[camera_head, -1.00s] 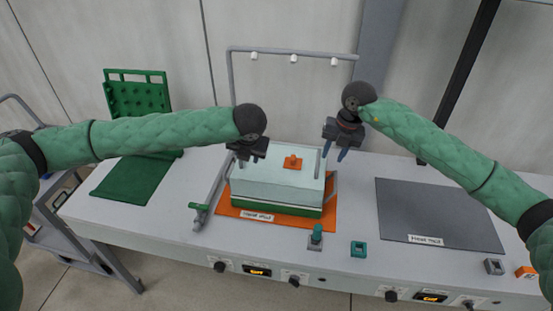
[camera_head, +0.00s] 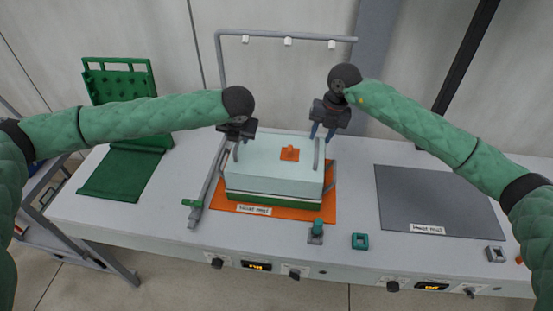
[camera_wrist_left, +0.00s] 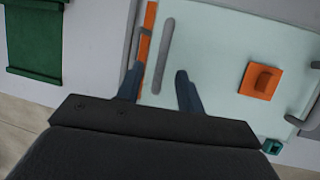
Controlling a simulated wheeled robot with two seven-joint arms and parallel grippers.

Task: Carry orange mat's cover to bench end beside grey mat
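The cover (camera_head: 265,178) is a pale box with an orange square on top and a grey handle at each end. It sits over a green and white base on the orange mat (camera_head: 290,213). My left gripper (camera_head: 237,133) is above the left handle (camera_wrist_left: 163,55). In the left wrist view, the left gripper's fingers (camera_wrist_left: 160,76) are apart, with that handle showing between them; contact cannot be told. My right gripper (camera_head: 322,133) is open just above the right handle (camera_head: 319,155). The grey mat (camera_head: 435,200) lies bare at the right of the bench.
A grey pipe frame with white nozzles (camera_head: 288,41) stands behind the cover. Small teal parts (camera_head: 359,241) and a grey block (camera_head: 495,254) lie along the front edge. A green mat and rack (camera_head: 122,172) are at left.

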